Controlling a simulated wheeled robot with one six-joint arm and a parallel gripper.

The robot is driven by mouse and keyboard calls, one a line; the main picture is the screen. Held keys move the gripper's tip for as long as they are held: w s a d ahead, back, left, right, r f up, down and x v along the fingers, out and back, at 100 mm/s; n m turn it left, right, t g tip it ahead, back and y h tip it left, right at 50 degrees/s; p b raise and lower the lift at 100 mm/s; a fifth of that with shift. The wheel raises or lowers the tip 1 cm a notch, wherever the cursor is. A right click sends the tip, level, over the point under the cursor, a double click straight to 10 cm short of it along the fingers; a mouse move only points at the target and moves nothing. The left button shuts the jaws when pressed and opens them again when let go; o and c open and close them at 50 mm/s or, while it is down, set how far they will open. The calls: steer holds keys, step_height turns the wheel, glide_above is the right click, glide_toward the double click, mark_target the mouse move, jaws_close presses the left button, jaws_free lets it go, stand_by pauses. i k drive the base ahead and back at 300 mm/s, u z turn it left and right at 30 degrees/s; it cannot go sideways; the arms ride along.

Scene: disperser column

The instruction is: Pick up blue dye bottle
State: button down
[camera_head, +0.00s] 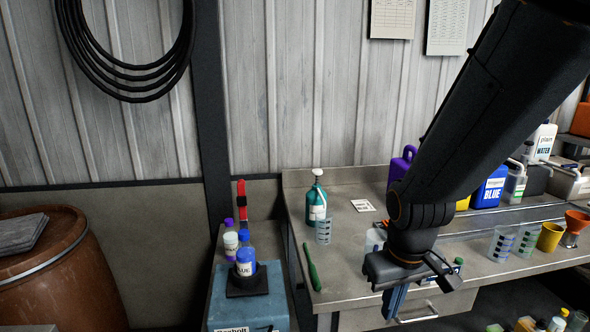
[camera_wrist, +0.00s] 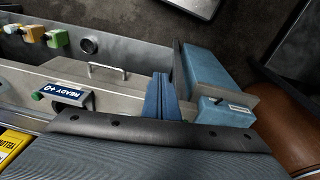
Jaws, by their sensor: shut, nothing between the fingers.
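A small bottle with a blue cap and a label reading BLUE (camera_head: 245,268) stands upright on a black stand (camera_head: 248,287) on top of a blue box, left of the bench. A larger blue jug (camera_head: 490,188), also labelled BLUE, stands on the raised shelf at the right. My gripper (camera_head: 396,303) hangs over the bench's front edge, right of the small bottle and well apart from it. Its blue fingers (camera_wrist: 161,97) are shut and empty in the wrist view. I cannot make out the small bottle in the wrist view.
Other small capped bottles (camera_head: 230,240) stand just behind the stand. A green pump bottle (camera_head: 317,200), a beaker (camera_head: 324,231) and a green tool (camera_head: 312,268) are on the bench's left end. A brown barrel (camera_head: 50,265) stands far left.

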mark_target(245, 252)
steer(key=k, duration=1.25)
steer(key=u, duration=0.95)
steer(key=i, duration=1.85)
steer(key=z, duration=0.15)
